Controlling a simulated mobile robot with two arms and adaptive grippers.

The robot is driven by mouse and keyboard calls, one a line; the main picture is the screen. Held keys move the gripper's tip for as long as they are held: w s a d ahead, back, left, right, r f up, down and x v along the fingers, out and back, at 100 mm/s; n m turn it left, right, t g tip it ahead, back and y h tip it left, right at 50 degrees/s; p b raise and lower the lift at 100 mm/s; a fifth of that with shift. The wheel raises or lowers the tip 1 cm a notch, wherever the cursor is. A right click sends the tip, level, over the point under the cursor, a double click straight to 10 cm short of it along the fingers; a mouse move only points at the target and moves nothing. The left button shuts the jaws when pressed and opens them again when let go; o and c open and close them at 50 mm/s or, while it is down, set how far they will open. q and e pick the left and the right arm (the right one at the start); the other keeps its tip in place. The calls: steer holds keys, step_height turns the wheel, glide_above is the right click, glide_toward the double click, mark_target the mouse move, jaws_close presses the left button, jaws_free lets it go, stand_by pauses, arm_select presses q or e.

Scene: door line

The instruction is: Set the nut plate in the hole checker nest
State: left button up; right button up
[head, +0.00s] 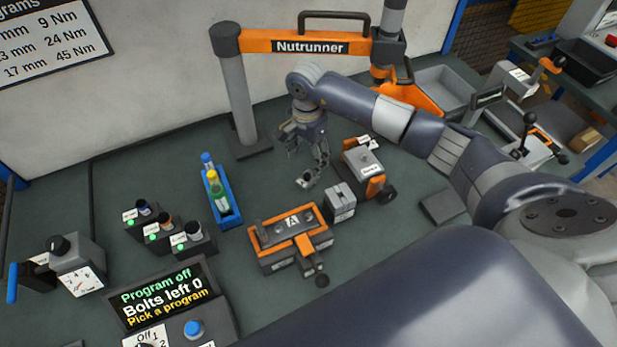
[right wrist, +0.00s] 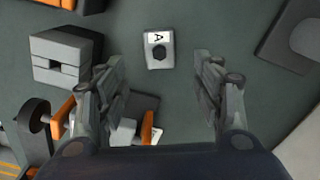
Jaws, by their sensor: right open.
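The nut plate (right wrist: 159,60) is a small light-grey plate with a white A label and a dark hexagonal nut. It lies flat on the bench. In the head view the nut plate (head: 305,181) is just below my right gripper (head: 318,160). My right gripper (right wrist: 158,70) is open and empty, with its fingers apart on either side of the plate in the picture, not touching it. An orange and grey device with a black knob (head: 363,165) stands right of the plate; it looks like the hole checker, but its label is unreadable. My left gripper is not in view.
A slotted grey block (head: 340,201) stands near the orange device. An orange fixture marked A (head: 290,238) is in front, and a blue tray (head: 229,208) with bottles is left. The nutrunner post (head: 236,95) rises behind. Bare bench lies left of the plate.

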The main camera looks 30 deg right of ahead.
mark_target(307, 175)
step_height(307, 175, down, 2)
steer(key=shift+f, duration=0.1)
steer(key=shift+f+p, duration=0.55)
step_height(307, 175, down, 3)
steer(key=shift+s+a+f+p, duration=0.1)
steer(key=shift+f+p, duration=0.05)
steer(key=shift+p, duration=0.65)
steer(key=shift+f, duration=0.6)
steer(key=shift+c, duration=0.8)
jaws_close()
